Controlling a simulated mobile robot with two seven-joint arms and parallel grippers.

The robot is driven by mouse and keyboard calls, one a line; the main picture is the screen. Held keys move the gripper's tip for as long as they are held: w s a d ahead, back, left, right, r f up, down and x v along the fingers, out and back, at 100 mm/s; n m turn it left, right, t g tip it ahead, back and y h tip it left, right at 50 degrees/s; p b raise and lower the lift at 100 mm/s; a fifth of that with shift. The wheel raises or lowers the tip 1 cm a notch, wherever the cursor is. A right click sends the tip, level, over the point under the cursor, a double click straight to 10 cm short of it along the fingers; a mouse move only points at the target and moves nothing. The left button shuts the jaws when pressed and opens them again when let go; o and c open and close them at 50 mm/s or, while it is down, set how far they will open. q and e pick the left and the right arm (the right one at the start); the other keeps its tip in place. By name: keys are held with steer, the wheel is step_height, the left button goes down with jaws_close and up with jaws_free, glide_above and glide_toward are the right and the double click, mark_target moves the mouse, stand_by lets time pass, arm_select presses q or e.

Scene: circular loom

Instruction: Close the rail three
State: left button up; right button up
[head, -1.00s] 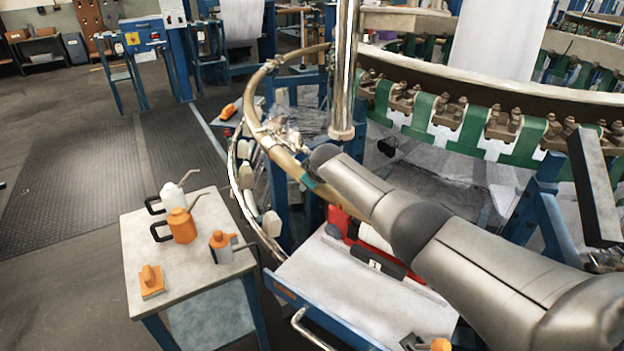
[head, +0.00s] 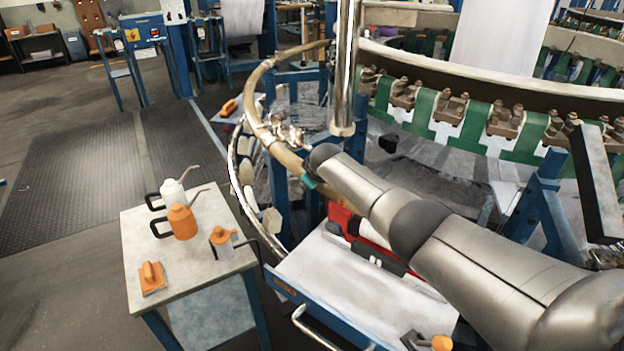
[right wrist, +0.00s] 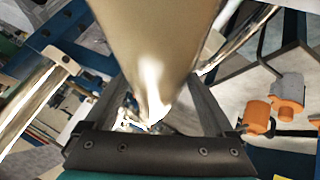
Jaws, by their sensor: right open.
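A tan, curved rail tube (head: 258,108) arcs beside the loom ring in the head view, with a silvery fitting (head: 287,133) on it. I cannot tell which rail is number three. My right arm reaches in from the right to this tube; its gripper is mostly hidden behind the tube and wrist. In the right wrist view, a broad tan tube (right wrist: 152,45) runs between the dark fingers of my right gripper (right wrist: 158,100), which are apart, one on each side. Whether they touch it is unclear. My left gripper is not in view.
A small table (head: 220,270) at lower left holds oil cans (head: 182,222) and an orange-handled tool (head: 151,278). A shiny vertical post (head: 343,80) stands close to my wrist. A blue-edged cart top (head: 335,290) lies below the arm. Floor at left is clear.

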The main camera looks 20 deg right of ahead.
steer(key=shift+r, duration=0.15)
steer(key=p+v, duration=0.2)
steer(key=p, duration=0.1)
steer(key=shift+s+d+r, duration=0.1)
steer(key=shift+s+r, duration=0.1)
steer(key=shift+r, duration=0.2)
steer(key=shift+s+r+p, duration=0.4)
steer(key=shift+s+r, duration=0.1)
steer(key=shift+s, duration=0.05)
steer(key=p+v, duration=0.3)
steer(key=v, duration=0.7)
steer(key=shift+s+a+p, duration=0.3)
steer(key=shift+p, duration=0.05)
steer(key=shift+r, duration=0.1)
